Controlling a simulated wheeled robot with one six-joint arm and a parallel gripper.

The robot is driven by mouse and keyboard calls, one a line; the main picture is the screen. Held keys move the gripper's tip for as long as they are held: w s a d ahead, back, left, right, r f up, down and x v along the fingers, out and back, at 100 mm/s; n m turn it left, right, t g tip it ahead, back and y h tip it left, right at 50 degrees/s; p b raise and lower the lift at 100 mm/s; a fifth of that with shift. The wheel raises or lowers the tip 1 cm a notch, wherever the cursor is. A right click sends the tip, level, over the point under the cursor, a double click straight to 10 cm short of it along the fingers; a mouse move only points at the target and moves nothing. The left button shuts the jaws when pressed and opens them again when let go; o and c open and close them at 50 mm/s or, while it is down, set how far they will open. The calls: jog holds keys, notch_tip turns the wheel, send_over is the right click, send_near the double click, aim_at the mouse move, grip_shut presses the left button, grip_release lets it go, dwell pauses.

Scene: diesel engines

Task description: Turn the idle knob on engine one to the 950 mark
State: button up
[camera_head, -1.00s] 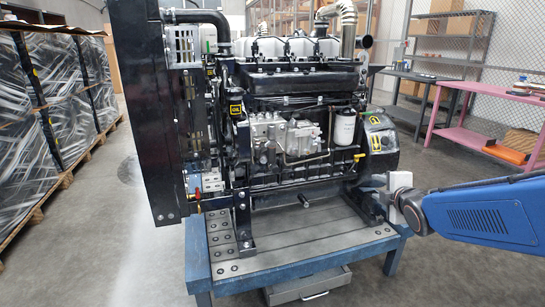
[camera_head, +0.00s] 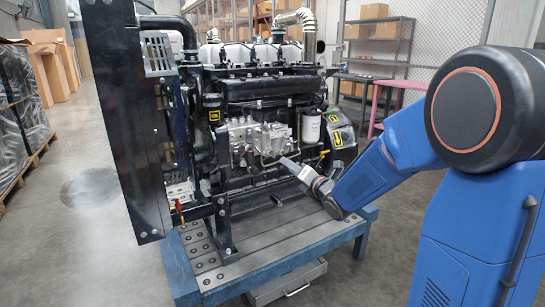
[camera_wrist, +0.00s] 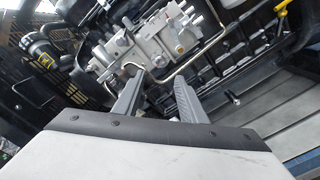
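The engine (camera_head: 270,88) stands on a blue-framed bench in the head view, with a black radiator panel (camera_head: 125,110) at its left. A silver pump block (camera_head: 245,138) sits on its near side; it also fills the upper middle of the wrist view (camera_wrist: 150,40). I cannot pick out the idle knob or a 950 mark in either view. My gripper (camera_head: 284,161) reaches in from the right, just in front of the engine below the pump. In the wrist view my gripper (camera_wrist: 159,76) has its two fingers apart, with nothing seen between them.
The bench's metal top (camera_head: 270,250) is clear in front of the engine, with an open drawer (camera_head: 290,285) below. A thin bent pipe (camera_wrist: 185,68) runs close past the fingertips. A yellow handle (camera_wrist: 280,8) shows at top right. Shelves and a pink table stand behind.

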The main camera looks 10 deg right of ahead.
aim_at(271, 153)
jog(key=x, duration=1.2)
jog(key=shift+w, duration=0.25)
grip_shut()
